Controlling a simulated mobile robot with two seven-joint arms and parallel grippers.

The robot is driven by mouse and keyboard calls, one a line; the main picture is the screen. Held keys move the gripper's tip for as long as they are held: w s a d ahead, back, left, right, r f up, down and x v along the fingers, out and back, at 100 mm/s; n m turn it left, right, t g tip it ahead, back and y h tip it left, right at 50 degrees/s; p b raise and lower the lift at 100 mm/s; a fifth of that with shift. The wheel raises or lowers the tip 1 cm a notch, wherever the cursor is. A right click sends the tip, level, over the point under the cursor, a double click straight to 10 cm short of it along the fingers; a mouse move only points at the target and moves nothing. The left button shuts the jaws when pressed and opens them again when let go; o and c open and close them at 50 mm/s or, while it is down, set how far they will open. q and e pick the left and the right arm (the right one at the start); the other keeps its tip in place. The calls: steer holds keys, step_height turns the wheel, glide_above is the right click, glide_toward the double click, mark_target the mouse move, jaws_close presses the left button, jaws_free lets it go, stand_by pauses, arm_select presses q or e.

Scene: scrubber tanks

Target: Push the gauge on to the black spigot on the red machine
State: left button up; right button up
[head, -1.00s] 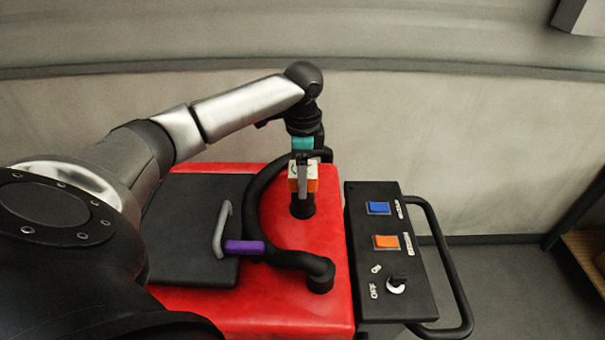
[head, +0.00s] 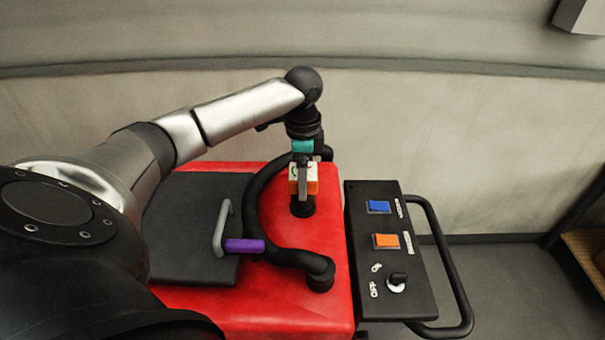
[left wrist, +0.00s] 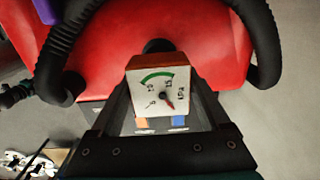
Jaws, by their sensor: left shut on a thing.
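The gauge (left wrist: 158,88) has a white square face with a green arc and a red needle, and orange sides. In the head view the gauge (head: 312,186) is directly above the black spigot (head: 302,208) on the red machine (head: 310,235). My left gripper (head: 303,178) is shut on the gauge from above. The gauge looks upright and close to the spigot top. The gauge and finger partly hide the spigot, so I cannot tell whether it is seated. In the left wrist view part of the black spigot (left wrist: 158,45) shows behind the gauge. My right gripper is out of view.
A black hose (head: 256,205) curves beside the spigot on the left. A black panel (head: 390,250) with blue and orange switches and a knob stands to the right, with a black handlebar (head: 462,290).

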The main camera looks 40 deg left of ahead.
arm_select(q)
steer(key=shift+s+f, duration=0.1)
steer(key=shift+f, duration=1)
steer(key=o, duration=1.2)
steer(key=shift+r, duration=0.1)
steer(key=shift+r, duration=4.25)
